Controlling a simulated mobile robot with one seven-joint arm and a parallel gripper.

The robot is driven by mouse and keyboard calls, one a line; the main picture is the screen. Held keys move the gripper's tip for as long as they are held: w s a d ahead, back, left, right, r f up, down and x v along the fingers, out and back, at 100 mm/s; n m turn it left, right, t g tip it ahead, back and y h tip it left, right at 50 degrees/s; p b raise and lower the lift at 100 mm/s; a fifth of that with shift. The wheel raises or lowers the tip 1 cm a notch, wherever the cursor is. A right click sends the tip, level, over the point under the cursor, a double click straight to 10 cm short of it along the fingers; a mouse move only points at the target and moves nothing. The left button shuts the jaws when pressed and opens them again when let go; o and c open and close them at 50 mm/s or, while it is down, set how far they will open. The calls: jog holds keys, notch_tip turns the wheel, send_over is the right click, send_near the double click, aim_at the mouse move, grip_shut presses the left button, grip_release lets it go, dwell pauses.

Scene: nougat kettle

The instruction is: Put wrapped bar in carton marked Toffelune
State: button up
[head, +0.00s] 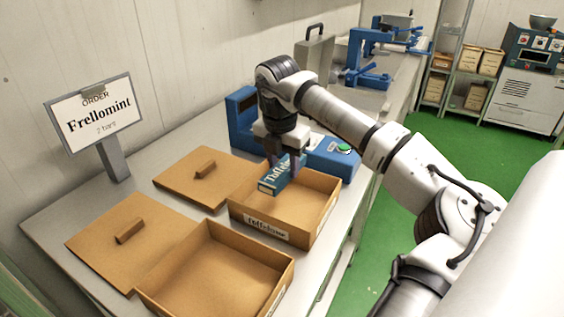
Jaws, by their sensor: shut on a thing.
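My gripper (287,162) is shut on a blue wrapped bar (270,186) with white lettering that begins "Toffelu". The bar is tilted and sits above or within the opening of an open carton (320,226). I cannot tell whether it touches the carton's floor or wall. The carton's front label (266,230) is small but seems to read "Toffelune". Part of the bar is hidden by the gripper fingers.
A second open, empty carton (190,290) stands at the front. Two brown lids with handles (204,172) (126,236) lie to the left. A blue machine with a green button (344,148) stands behind the cartons. A sign (100,113) reads "ORDER Frellomint 7 bars".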

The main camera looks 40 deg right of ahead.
aim_at(286, 165)
jog(key=shift+w+d+f+n, duration=0.35)
jog(key=shift+d+f, duration=0.2)
jog(key=shift+d, duration=0.1)
jog(key=shift+s+f+b, duration=0.1)
jog(key=shift+f+b, duration=0.4)
jog(key=shift+f, duration=0.3)
notch_tip(286, 165, down, 7)
jog(key=b, duration=0.5)
jog(key=shift+f+b, duration=0.6)
jog(key=shift+b, duration=0.55)
dwell(0.7)
jog(key=o, duration=1.6)
jog(key=shift+r, duration=0.1)
